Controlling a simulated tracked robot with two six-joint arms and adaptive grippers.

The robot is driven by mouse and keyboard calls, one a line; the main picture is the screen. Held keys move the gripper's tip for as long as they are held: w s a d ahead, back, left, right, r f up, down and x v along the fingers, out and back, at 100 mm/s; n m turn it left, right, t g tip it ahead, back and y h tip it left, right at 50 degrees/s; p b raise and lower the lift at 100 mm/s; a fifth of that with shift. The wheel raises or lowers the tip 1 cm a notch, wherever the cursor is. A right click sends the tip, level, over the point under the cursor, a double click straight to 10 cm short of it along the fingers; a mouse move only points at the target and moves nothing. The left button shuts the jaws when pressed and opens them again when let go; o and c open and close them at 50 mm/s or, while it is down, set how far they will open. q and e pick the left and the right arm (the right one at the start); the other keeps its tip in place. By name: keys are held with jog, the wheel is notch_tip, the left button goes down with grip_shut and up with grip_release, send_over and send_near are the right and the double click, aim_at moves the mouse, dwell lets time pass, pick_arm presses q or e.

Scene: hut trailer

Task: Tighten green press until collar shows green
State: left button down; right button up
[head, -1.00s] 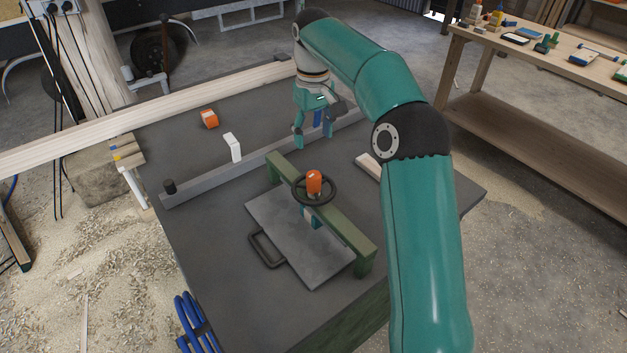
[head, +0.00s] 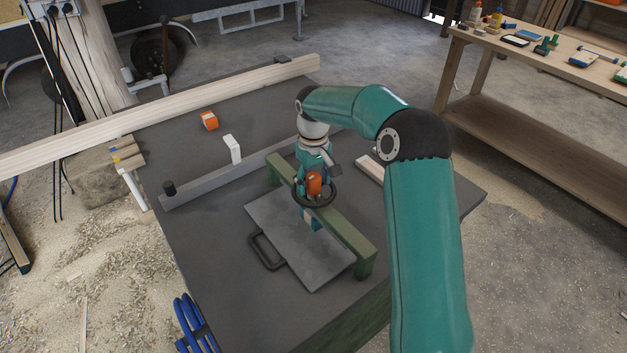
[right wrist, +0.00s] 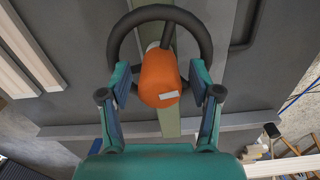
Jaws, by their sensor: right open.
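The green press (head: 351,241) stands on the dark table as a low green beam over a grey plate (head: 290,245). Its black handwheel (head: 325,203) carries an upright orange knob (head: 314,186). A blue and pale piece (head: 311,218) shows under the wheel; I see no clear green collar there. My right gripper (head: 316,178) is at the knob, on its far side in the head view. In the right wrist view the gripper (right wrist: 160,88) is open, its fingers on either side of the orange knob (right wrist: 160,76), with the wheel (right wrist: 205,40) beyond. My left gripper is not in view.
A grey fence (head: 215,172) with a white block (head: 233,148) crosses the table behind the press. An orange block (head: 209,120) and a long timber beam (head: 150,110) lie farther back. A pale wood piece (head: 369,168) lies right of the press.

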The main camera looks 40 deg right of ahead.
jog(key=shift+c, duration=0.2)
jog(key=c, duration=1.1)
jog(key=shift+m, duration=0.3)
jog(key=m+b, duration=0.1)
jog(key=m, duration=0.4)
jog(key=m+b, duration=0.1)
jog(key=m, duration=0.6)
jog(key=shift+d+r, duration=0.1)
jog(key=o, duration=1.1)
